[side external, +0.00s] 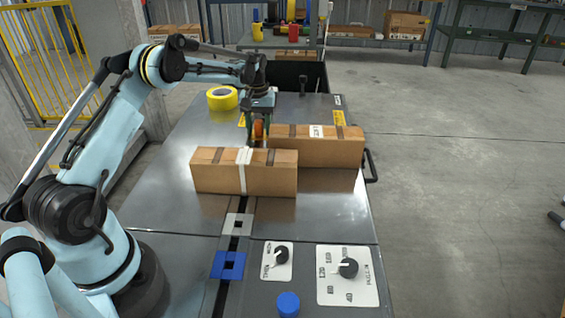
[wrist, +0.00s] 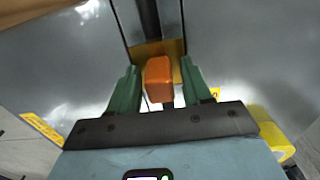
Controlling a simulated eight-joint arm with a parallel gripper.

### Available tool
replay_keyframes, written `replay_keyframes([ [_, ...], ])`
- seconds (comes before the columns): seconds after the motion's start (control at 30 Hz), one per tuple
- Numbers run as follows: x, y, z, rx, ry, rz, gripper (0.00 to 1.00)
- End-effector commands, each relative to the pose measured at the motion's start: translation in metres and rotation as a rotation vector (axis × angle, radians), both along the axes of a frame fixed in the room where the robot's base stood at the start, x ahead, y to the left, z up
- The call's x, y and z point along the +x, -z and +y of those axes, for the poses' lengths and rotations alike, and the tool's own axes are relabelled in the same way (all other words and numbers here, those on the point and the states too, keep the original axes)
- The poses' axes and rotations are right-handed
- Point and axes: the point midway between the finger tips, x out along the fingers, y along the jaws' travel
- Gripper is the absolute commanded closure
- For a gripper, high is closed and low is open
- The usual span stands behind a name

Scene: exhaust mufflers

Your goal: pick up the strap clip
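The strap clip looks to be the small orange block (wrist: 158,80) between my fingers in the wrist view. It also shows as an orange spot (side external: 258,129) behind the front carton in the side view. My gripper (wrist: 158,68) has two green fingers, one on each side of the block, with a narrow gap visible on both sides. In the side view my gripper (side external: 260,131) points down over the bench behind the cartons. The lower part of the clip and the fingertips are partly hidden there.
A strapped carton (side external: 217,174) stands in front of my gripper, and another carton (side external: 345,149) stands right of it. A yellow tape roll (side external: 222,98) lies behind left. The metal bench (side external: 160,190) is clear at left. Dials (side external: 347,268) and a blue knob (side external: 288,303) are at the front.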

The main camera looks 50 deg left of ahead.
Motion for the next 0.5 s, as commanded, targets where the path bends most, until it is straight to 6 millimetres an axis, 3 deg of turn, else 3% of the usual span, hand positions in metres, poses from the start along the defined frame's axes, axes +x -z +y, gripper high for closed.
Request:
replay_keyframes([
  [0.03, 0.0, -0.0002, 0.0, 0.0, 0.0, 0.0, 0.59],
  [0.27, 0.0, -0.0003, 0.0, 0.0, 0.0, 0.0, 0.95],
  [0.5, 0.0, -0.0016, 0.0, 0.0, 0.0, 0.0, 0.95],
])
